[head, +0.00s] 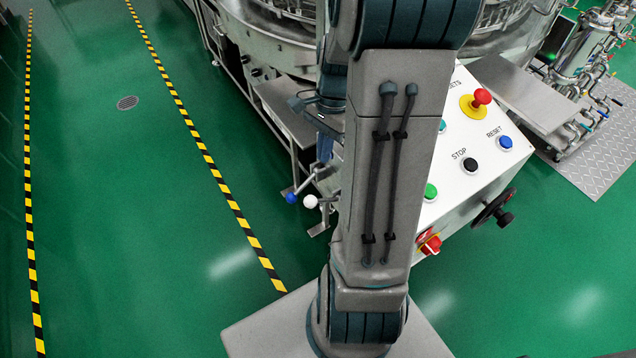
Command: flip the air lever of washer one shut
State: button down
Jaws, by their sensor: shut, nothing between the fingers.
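Two small levers stand out from the washer's front to the left of my arm: one with a blue ball knob (291,198) and one with a white ball knob (311,201). No readable label shows which is the air lever. My gripper (325,152) shows only in part, above and slightly right of the knobs, pointing down. It is shut and empty, apart from both knobs in the picture. My arm hides the fingers' right side and much of the washer's front. The round steel washer (270,35) is at the top.
A white control box (470,185) stands right of my arm, with a red emergency button (482,96), several other buttons, a red switch (430,244) and a black handwheel (493,208). A steel shelf (285,108) lies left of the gripper. Green floor is clear at left.

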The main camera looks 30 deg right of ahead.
jog(key=b, duration=0.2)
send_over(320, 201)
jog(key=w, duration=0.1)
notch_tip(320, 201, down, 10)
jog(key=shift+w+d+r, duration=0.15)
jog(key=shift+w+d, duration=0.05)
jog(key=shift+d, duration=0.05)
